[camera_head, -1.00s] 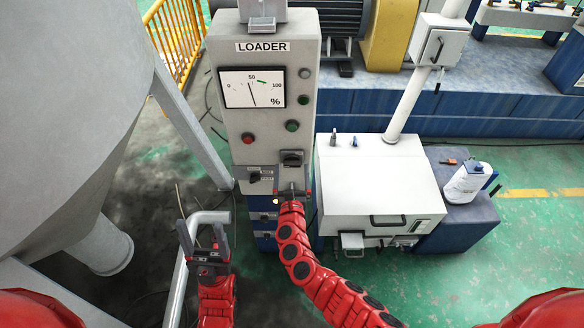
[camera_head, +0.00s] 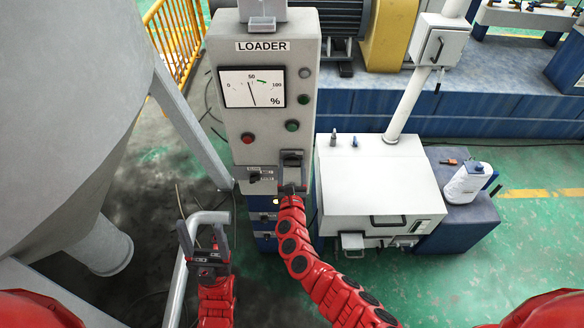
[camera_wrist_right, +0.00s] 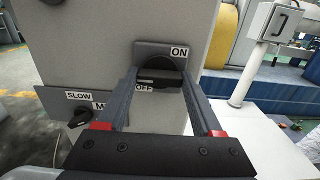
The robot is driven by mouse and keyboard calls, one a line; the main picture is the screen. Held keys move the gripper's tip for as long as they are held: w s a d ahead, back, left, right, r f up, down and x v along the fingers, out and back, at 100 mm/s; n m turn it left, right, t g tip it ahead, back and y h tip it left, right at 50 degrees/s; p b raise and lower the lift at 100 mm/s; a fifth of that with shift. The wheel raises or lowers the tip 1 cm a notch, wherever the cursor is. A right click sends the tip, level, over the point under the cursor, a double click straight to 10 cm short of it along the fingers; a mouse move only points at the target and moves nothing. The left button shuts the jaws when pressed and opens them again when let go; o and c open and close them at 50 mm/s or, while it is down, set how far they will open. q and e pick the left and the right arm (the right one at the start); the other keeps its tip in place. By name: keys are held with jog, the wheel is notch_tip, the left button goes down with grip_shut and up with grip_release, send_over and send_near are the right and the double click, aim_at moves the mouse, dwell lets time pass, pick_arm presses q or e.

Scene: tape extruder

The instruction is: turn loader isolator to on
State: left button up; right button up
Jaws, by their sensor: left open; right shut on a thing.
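The loader isolator (camera_head: 292,156) is a dark rotary knob on a grey plate, low on the right of the LOADER panel. In the right wrist view the isolator knob (camera_wrist_right: 158,78) has its bar lying roughly level, with ON printed at the plate's upper right and OFF below the knob. My right gripper (camera_wrist_right: 160,76) is shut on the knob, one finger at each end of the bar. In the head view my right gripper (camera_head: 292,174) covers the plate's lower part. My left gripper (camera_head: 205,240) is open and empty, low and left of the panel.
A selector switch (camera_head: 255,176) sits left of the isolator; its SLOW label shows in the wrist view. Red (camera_head: 247,138) and green (camera_head: 292,125) buttons and a gauge (camera_head: 252,88) are above. A grey rail (camera_head: 180,275) stands by my left gripper. A white box (camera_head: 380,180) stands at right.

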jog(key=m+b, duration=1.8)
jog(key=shift+f, duration=0.1)
dwell(0.4)
dwell(0.4)
jog(key=o, duration=1.4)
jog(key=shift+c, duration=0.2)
jog(key=shift+s, duration=0.1)
